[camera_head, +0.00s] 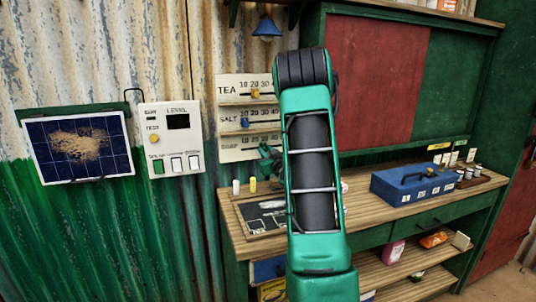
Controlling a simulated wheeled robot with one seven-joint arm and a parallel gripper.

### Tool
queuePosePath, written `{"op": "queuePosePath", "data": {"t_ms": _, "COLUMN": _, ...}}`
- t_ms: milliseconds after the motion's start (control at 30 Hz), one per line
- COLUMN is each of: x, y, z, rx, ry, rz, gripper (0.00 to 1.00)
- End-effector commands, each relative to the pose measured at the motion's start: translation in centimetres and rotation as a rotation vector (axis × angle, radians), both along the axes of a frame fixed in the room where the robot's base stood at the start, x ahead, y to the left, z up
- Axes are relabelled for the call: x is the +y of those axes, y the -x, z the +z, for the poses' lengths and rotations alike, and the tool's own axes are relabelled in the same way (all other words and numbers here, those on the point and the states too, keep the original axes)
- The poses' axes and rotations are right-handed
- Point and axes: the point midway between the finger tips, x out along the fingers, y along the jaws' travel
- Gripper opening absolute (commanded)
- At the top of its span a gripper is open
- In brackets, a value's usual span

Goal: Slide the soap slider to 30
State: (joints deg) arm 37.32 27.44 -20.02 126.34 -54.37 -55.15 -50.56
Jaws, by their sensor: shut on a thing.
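The white slider board (228,90) hangs on the wall with three rows, two of them labelled TEA and SALT. The tea row has a yellow knob (256,94) under about 20 to 30. The salt row has a blue knob (245,122) near 10. The lowest row is the soap row (231,146); its label is too small to read clearly. My gripper (268,152) is at the right part of this row, shut on the soap slider. Its knob is hidden by my gripper and arm, so its exact reading cannot be seen.
A control panel (171,138) and a dusty solar panel (79,146) are on the left wall. A blue lamp (266,27) hangs above.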

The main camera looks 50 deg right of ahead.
Motion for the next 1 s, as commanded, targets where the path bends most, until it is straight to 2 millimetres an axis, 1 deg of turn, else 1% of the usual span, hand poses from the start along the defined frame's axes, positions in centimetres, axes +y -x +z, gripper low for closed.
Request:
{"op": "queuePosePath", "data": {"t_ms": 33, "x": 0.0, "y": 0.0, "z": -0.3, "rx": 0.007, "ry": 0.0, "rz": 0.002, "gripper": 0.0}}
{"op": "queuePosePath", "data": {"t_ms": 367, "x": 0.1, "y": -0.1, "z": -0.4, "rx": 0.008, "ry": 0.001, "rz": 0.004, "gripper": 0.0}}
{"op": "queuePosePath", "data": {"t_ms": 400, "x": 0.1, "y": -0.1, "z": -0.4, "rx": 0.008, "ry": 0.001, "rz": 0.004, "gripper": 0.28}}
{"op": "queuePosePath", "data": {"t_ms": 433, "x": 0.1, "y": -0.1, "z": -0.3, "rx": 0.008, "ry": 0.002, "rz": 0.004, "gripper": 0.35}}
{"op": "queuePosePath", "data": {"t_ms": 467, "x": 0.1, "y": -0.1, "z": -0.3, "rx": 0.007, "ry": 0.001, "rz": 0.004, "gripper": 0.37}}
{"op": "queuePosePath", "data": {"t_ms": 767, "x": 0.1, "y": 0.0, "z": -0.1, "rx": 0.003, "ry": 0.003, "rz": 0.003, "gripper": 0.37}}
{"op": "queuePosePath", "data": {"t_ms": 867, "x": 0.3, "y": 0.6, "z": -0.2, "rx": 0.003, "ry": 0.001, "rz": 0.002, "gripper": 0.37}}
{"op": "queuePosePath", "data": {"t_ms": 1000, "x": 1.2, "y": 2.2, "z": -0.1, "rx": 0.003, "ry": -0.001, "rz": 0.0, "gripper": 0.37}}
